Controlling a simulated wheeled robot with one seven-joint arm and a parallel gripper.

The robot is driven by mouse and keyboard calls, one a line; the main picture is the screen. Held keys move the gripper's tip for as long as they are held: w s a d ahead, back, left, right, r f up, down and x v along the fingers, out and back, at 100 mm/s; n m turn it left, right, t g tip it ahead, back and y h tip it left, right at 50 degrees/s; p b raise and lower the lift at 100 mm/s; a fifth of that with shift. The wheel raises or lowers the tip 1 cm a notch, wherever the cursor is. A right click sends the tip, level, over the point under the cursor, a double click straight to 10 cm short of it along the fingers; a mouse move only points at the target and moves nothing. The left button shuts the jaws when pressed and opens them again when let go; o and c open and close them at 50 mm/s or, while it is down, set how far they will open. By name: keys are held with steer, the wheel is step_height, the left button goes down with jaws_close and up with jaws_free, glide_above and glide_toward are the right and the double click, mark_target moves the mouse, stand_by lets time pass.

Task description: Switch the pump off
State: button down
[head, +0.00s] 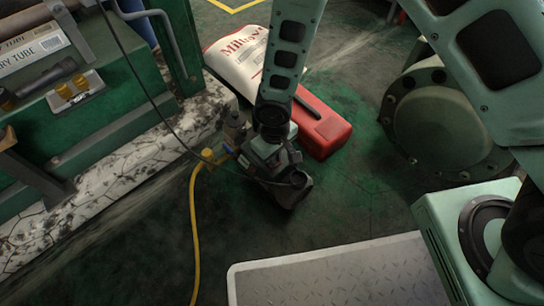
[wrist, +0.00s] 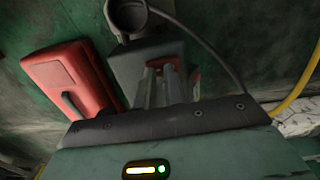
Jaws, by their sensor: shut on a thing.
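The pump (head: 292,188) is a dark grey unit on the green-stained floor, below my arm in the head view. In the wrist view its grey body (wrist: 122,65) and round dark end (wrist: 127,15) show beyond my fingers. My gripper (wrist: 160,72) points at the pump's body, and its fingers are close together at the top of it. The fingers are shut on a small part of the pump; a reddish sliver shows by the fingertips. The exact part held and the switch's position are hidden. In the head view my wrist covers much of the contact.
A red case (head: 325,135) lies close beside the pump, with a white sack (head: 235,62) behind it. A yellow hose (head: 194,215) and a thin dark cable run to the left. A green bench (head: 110,128) stands left; a metal plate (head: 335,272) lies in front.

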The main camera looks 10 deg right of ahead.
steer(key=shift+w+d+f, duration=0.15)
steer(key=shift+d+f, duration=0.15)
steer(key=shift+d, duration=0.25)
steer(key=shift+r+p, duration=0.6)
steer(key=shift+p, duration=0.15)
step_height(320, 180, up, 13)
steer(key=a+p, duration=0.1)
steer(key=p, duration=0.7)
steer(key=shift+s+r, duration=0.2)
steer(key=shift+s, duration=0.05)
steer(key=shift+a, duration=0.1)
